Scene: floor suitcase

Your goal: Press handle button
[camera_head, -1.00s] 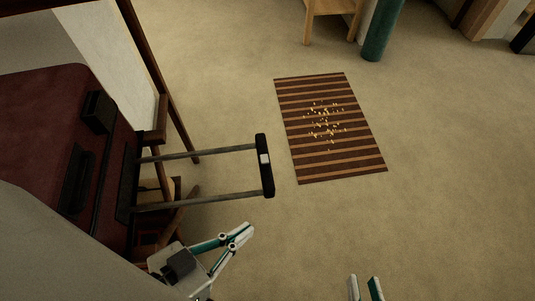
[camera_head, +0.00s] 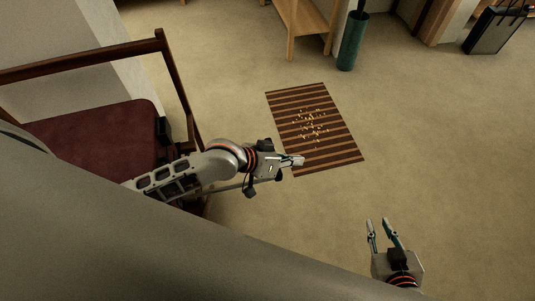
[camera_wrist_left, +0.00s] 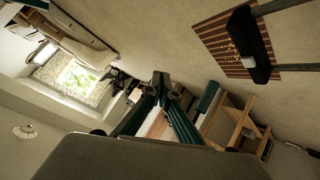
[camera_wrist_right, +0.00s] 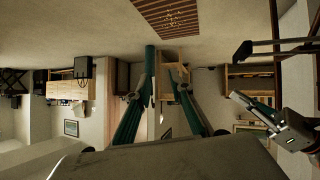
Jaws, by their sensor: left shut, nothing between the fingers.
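The dark red suitcase (camera_head: 95,140) is at the left in the head view. Its black pull handle (camera_head: 250,188) on metal rods is mostly hidden by my left arm. The grip also shows in the left wrist view (camera_wrist_left: 252,45) and the right wrist view (camera_wrist_right: 243,52). My right gripper (camera_head: 378,222) is open and empty, away from the handle over the floor.
A wooden frame (camera_head: 180,85) stands beside the suitcase. A striped rug (camera_head: 335,155) with small bright specks lies beyond my left gripper. The floor at right is clear.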

